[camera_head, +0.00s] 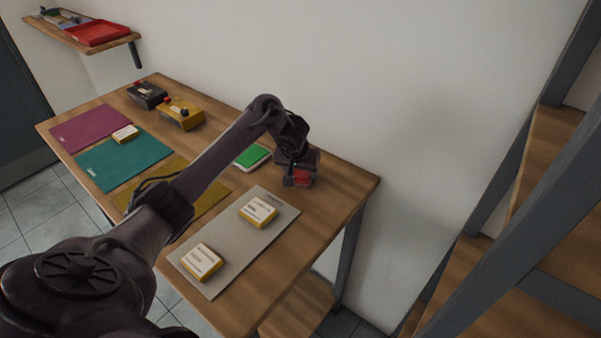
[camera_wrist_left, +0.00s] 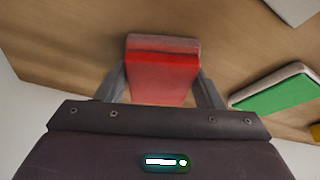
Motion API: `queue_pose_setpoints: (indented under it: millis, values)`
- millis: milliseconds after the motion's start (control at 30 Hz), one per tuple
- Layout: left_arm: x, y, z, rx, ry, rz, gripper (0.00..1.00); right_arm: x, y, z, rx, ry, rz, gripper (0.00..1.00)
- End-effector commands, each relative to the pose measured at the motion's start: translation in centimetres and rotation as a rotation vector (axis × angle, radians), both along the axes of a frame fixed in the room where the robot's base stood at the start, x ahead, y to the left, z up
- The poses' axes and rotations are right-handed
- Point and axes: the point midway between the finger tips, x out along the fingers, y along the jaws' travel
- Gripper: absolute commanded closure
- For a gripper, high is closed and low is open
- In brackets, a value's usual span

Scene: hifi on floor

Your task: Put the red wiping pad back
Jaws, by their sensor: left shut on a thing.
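The red wiping pad (camera_head: 302,178) is at the far right end of the wooden table, below my left gripper (camera_head: 298,172). In the left wrist view the red pad (camera_wrist_left: 162,75) sits between the two fingers of my left gripper (camera_wrist_left: 163,88), which are shut on its sides. The pad is a red block with a greyish far edge. Whether it touches the table or hangs just above it, I cannot tell. My right gripper is not in view.
A grey mat (camera_head: 222,262) with two yellow-and-white boxes lies in front. Teal (camera_head: 110,166) and magenta mats (camera_head: 88,127) lie left. A wall stands behind.

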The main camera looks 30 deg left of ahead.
Motion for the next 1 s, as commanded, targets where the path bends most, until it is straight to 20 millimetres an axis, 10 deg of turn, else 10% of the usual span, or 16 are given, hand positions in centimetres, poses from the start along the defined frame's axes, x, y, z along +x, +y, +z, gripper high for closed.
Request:
queue_pose_setpoints:
  millis: [367,400,533,1000]
  values:
    - [0.0,0.0,-0.4,0.0,0.001,0.0,0.6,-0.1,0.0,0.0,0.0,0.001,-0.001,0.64]
    - [0.0,0.0,-0.4,-0.001,0.0,0.0,0.34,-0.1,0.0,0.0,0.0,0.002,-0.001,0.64]
    - [0.0,0.0,-0.3,-0.001,0.0,0.0,0.17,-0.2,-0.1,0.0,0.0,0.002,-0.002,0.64]
    - [-0.4,-0.2,1.6,0.0,-0.003,-0.003,0.17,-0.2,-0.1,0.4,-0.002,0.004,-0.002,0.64]
